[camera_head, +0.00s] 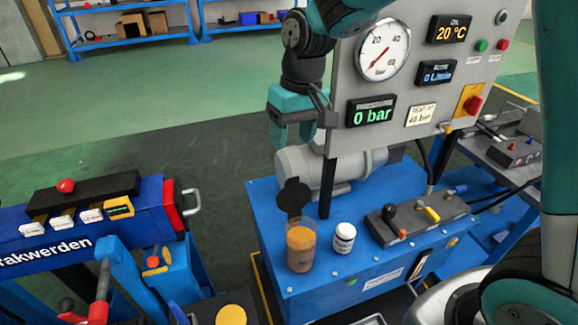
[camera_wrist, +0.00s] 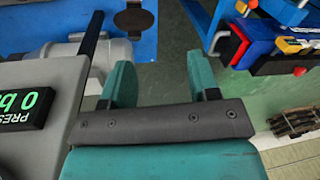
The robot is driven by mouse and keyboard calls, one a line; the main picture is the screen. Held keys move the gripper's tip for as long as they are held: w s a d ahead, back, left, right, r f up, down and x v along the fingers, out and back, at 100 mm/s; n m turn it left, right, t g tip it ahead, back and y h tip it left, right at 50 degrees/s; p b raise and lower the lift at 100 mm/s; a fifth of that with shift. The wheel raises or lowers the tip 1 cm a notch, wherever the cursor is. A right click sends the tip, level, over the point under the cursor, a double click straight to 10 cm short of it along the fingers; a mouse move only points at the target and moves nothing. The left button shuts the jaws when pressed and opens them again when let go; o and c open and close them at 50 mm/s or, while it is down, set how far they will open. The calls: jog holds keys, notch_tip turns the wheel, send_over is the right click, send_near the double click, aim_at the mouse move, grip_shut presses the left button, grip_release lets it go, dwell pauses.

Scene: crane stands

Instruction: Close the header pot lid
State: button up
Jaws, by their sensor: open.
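The header pot (camera_head: 300,250) is a clear cylinder with orange contents, standing upright on the blue stand top. Its dark round lid (camera_head: 294,197) stands open, tilted up at the pot's back rim. The lid also shows at the top edge of the wrist view (camera_wrist: 133,19), where the pot is mostly cut off. My gripper (camera_head: 292,138) has teal fingers and hangs empty above and behind the lid, apart from it. In the wrist view my gripper (camera_wrist: 162,72) has its two fingers spread wide with nothing between them.
A white bottle (camera_head: 344,238) stands right of the pot. A grey valve block (camera_head: 415,219) with levers is farther right. A grey motor (camera_head: 355,163) and a gauge panel (camera_head: 420,70) stand close beside my gripper. Another blue stand (camera_head: 90,225) is at left, across open floor.

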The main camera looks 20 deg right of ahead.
aim_at(290, 181)
jog(key=w+d+f+m+h+p, duration=0.2)
jog(key=w+d+f+p, duration=0.15)
jog(key=w, duration=0.65)
jog(key=f+p, duration=0.1)
jog(key=f, duration=0.5)
jog(key=f+p, duration=0.1)
jog(key=f, duration=0.4)
jog(key=f+p, duration=0.1)
jog(key=f, duration=0.5)
jog(key=shift+s+a+f+p, duration=0.2)
jog(key=shift+a+f+p, duration=0.15)
jog(key=shift+c, duration=0.2)
grip_shut()
